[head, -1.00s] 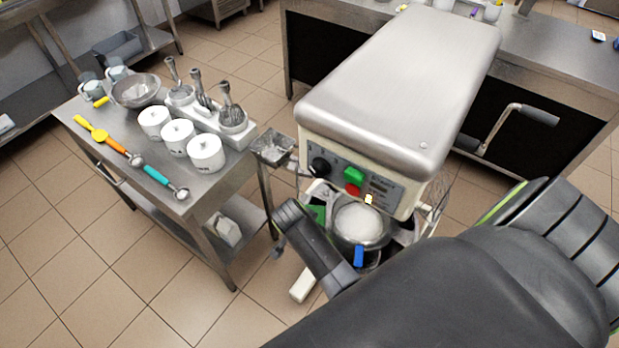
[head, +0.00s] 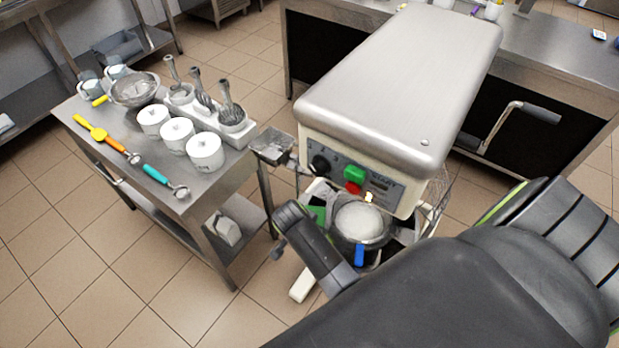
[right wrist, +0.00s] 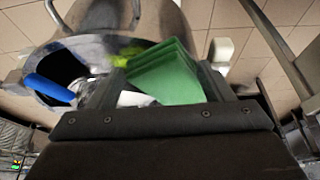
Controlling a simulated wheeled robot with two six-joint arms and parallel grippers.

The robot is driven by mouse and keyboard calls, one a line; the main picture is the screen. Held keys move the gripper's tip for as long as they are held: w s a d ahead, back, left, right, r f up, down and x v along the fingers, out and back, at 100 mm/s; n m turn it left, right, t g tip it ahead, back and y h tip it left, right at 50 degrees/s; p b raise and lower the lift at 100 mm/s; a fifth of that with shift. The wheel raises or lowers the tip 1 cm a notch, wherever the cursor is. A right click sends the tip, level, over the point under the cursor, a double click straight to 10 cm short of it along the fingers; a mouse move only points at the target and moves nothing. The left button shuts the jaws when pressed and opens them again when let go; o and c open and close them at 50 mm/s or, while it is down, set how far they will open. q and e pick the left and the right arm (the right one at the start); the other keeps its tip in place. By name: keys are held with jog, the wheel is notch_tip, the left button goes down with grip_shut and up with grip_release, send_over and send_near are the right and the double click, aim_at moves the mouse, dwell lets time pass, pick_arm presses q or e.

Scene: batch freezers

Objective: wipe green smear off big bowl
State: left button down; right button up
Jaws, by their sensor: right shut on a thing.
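The big bowl (head: 340,241) sits under the head of the mixer-like machine, with something white showing in its opening. In the right wrist view, its grey metal wall (right wrist: 68,50) curves across the upper left. A bright yellow-green smear (right wrist: 127,55) shows on the bowl, just left of the cloth. My right gripper (right wrist: 166,76) is shut on a folded green cloth (right wrist: 165,70), close beside the smear; I cannot tell whether the cloth touches the bowl. The cloth also shows left of the bowl in the head view (head: 317,214). My left gripper is out of view.
The machine's large metal cover (head: 400,85) hangs over the bowl. A blue piece (head: 359,255) is at the bowl's front. A steel table (head: 100,150) at left carries white tubs, scoops and whisks. Tiled floor (head: 130,290) is clear at lower left.

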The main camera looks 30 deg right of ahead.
jog(key=shift+f+b, duration=0.3)
jog(key=shift+f, duration=0.15)
jog(key=shift+s+r, duration=0.1)
